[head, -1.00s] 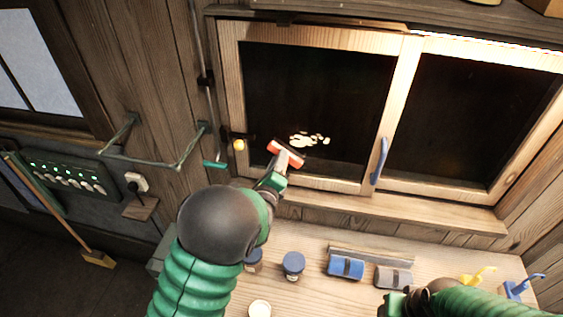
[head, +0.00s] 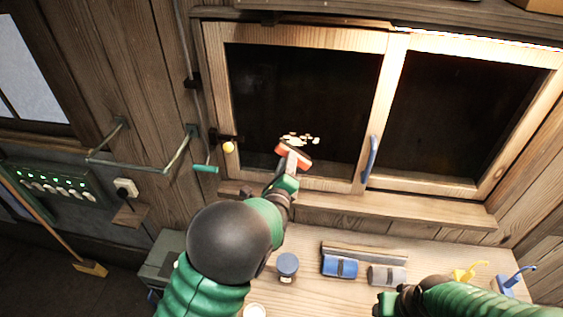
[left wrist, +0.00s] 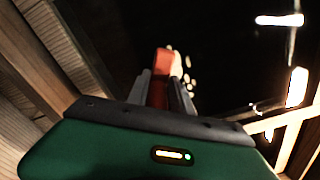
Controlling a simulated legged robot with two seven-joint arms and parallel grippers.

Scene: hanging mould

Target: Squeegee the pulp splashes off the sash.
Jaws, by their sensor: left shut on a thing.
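The sash (head: 212,100) is a pale wooden window frame with dark panes. White pulp splashes (head: 300,139) sit low on its left pane, and they also show as pale spots in the left wrist view (left wrist: 187,68). My left gripper (head: 290,170) is shut on a squeegee (head: 293,155) with a red-orange head. The squeegee head is just below the splashes and covers part of them; I cannot tell whether it touches the glass. In the left wrist view the red squeegee (left wrist: 160,78) stands between the fingers. My right gripper (head: 388,302) is over the bench at the lower right, its jaws unclear.
The bench (head: 310,293) holds a blue-lidded jar (head: 288,265), a blue block (head: 340,267), a grey block (head: 387,276) and yellow and blue hooked items at right. A blue handle (head: 370,158) sticks out from the sash. A bent metal crank (head: 140,165) is on the left wall.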

